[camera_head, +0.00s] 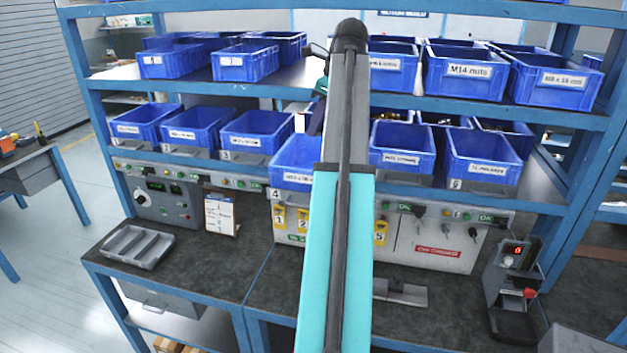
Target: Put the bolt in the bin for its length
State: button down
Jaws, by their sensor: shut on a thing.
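My gripper (315,122) shows only in part, dark and small, left of my raised arm above the middle of the lower shelf. It is shut, with its tips pointing down over or just behind blue bin 4 (292,178). The bolt in it is too small or hidden to make out. Bin 4 sits further forward than its neighbours, and my arm covers its right side. Blue bins (139,122), (196,131) and (256,142) stand to its left. Two more bins (401,160) and (486,172) stand to the right. Their labels are too small to read surely.
More blue bins fill the upper shelf (120,88), one labelled M14 nuts (470,70). The bench (240,262) below holds a grey tray (138,247), a clipboard (221,214) and a device with a red display (513,265).

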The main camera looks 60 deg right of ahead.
jog(key=shift+s+d+m+h, duration=0.2)
jog(key=shift+s+d+m, duration=0.25)
jog(key=shift+d+m, duration=0.25)
jog(key=shift+s+d+m+h, duration=0.2)
jog(key=shift+s+d+m, duration=0.25)
jog(key=shift+m, duration=0.35)
jog(key=shift+f, duration=0.1)
notch_tip(320, 180, down, 14)
jog(key=p, duration=0.4)
jog(key=shift+w+r, duration=0.1)
jog(key=shift+r, duration=0.1)
jog(key=shift+w, duration=0.1)
jog(key=w+p, duration=0.1)
jog(key=w, duration=0.1)
jog(key=w+p, duration=0.1)
jog(key=shift+w+d+r+p, duration=0.2)
jog(key=shift+w+d+p, duration=0.05)
jog(key=shift+w+p, duration=0.15)
jog(key=shift+f+p, duration=0.3)
jog(key=shift+f, duration=0.5)
jog(key=shift+f, duration=0.1)
